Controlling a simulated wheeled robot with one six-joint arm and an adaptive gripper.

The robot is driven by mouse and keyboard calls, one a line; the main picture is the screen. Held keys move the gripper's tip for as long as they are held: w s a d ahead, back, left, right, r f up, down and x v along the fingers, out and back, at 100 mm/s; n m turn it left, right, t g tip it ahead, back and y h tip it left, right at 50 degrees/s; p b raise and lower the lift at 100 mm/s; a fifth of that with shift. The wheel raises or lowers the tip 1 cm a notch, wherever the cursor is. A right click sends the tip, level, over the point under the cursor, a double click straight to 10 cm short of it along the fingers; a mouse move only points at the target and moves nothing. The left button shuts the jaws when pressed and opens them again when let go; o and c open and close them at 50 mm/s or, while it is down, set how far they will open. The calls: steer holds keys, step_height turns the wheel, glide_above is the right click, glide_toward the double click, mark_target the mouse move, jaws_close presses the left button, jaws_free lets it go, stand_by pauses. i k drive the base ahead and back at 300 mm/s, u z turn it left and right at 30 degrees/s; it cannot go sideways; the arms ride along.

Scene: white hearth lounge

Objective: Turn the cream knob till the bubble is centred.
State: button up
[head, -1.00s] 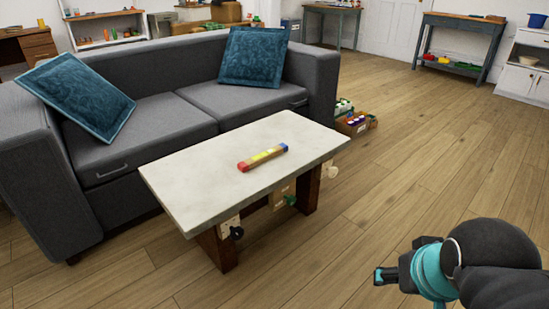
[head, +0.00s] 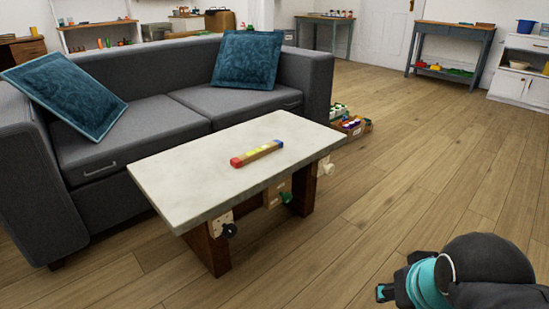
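A low table with a pale stone top (head: 190,180) stands in front of the sofa. A small bar-shaped level (head: 257,154), red at one end, blue at the other and yellow in the middle, lies on it. Its bubble is too small to make out. Under the table's near long edge are a cream knob (head: 327,169) at the right, a green knob (head: 286,197) in the middle and a black knob (head: 230,230) at the left. My gripper (head: 383,292) is at the lower right, well apart from the table and knobs. Its fingers are too small to judge.
A grey sofa (head: 150,70) with two blue cushions stands close behind the table. A box of small items (head: 352,127) sits on the floor beyond the table's right end. The wooden floor (head: 420,180) right of the table is clear.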

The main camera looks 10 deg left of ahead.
mark_target(331, 169)
steer(key=k, duration=0.5)
steer(key=u, duration=0.6)
steer(key=i, duration=1.25)
steer(key=z, duration=0.7)
